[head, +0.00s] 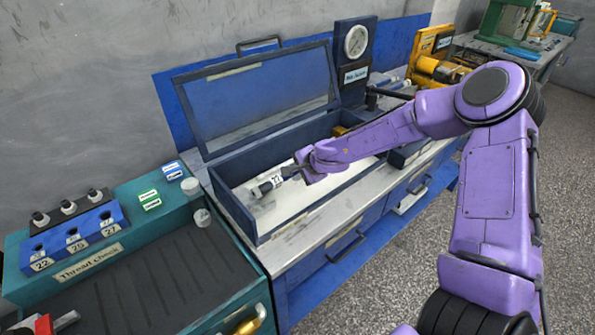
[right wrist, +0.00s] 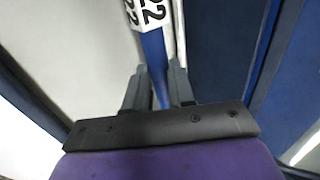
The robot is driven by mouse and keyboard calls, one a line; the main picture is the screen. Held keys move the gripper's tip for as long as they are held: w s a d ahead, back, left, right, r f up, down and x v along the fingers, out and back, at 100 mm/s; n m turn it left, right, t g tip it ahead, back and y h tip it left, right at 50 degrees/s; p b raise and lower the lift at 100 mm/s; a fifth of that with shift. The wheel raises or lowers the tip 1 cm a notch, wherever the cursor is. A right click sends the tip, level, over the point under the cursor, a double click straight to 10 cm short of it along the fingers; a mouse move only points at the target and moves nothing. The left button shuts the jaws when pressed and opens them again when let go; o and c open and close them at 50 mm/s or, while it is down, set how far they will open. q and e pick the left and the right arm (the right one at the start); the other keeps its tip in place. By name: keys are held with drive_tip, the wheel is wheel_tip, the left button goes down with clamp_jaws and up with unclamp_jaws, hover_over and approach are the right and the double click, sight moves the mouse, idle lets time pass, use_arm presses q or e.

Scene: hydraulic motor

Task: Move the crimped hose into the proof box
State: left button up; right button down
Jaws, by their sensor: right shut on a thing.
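The proof box (head: 245,222) is a dark blue open-topped box with a pale floor, and its lid (head: 262,97) is tilted up at the back. My right gripper (head: 292,172) reaches into the box from the right and is shut on the crimped hose. The hose (head: 263,188) shows a white label with 22 and a dark end pointing left, over the pale floor. I cannot tell whether it touches the floor. In the right wrist view the blue hose (right wrist: 156,62) runs between the fingers of the gripper (right wrist: 159,82). My left gripper is not in view.
A pressure gauge (head: 356,41) stands behind the box at the right. On the left, a teal thread check bench (head: 160,262) carries a blue block (head: 72,238) marked 22, 25 and 27. Yellow equipment (head: 436,70) stands further back on the right.

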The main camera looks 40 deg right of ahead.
drive_tip(key=shift+s+f+b, duration=0.1)
drive_tip(key=shift+f+b, duration=0.2)
drive_tip(key=shift+f, duration=0.35)
drive_tip(key=shift+s, duration=0.3)
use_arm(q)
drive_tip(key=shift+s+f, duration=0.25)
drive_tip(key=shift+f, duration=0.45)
use_arm(e)
drive_tip(key=shift+w, duration=0.1)
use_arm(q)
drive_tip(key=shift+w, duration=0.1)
use_arm(e)
drive_tip(key=shift+w+f, duration=0.1)
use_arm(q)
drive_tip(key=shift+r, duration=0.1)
use_arm(e)
drive_tip(key=shift+s+a, duration=0.1)
drive_tip(key=shift+s, duration=0.1)
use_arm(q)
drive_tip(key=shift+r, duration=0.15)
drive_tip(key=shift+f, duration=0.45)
use_arm(e)
drive_tip(key=shift+w+f, duration=0.1)
drive_tip(key=shift+f, duration=0.35)
drive_tip(key=c, duration=0.9)
unclamp_jaws()
drive_tip(key=shift+f, duration=0.1)
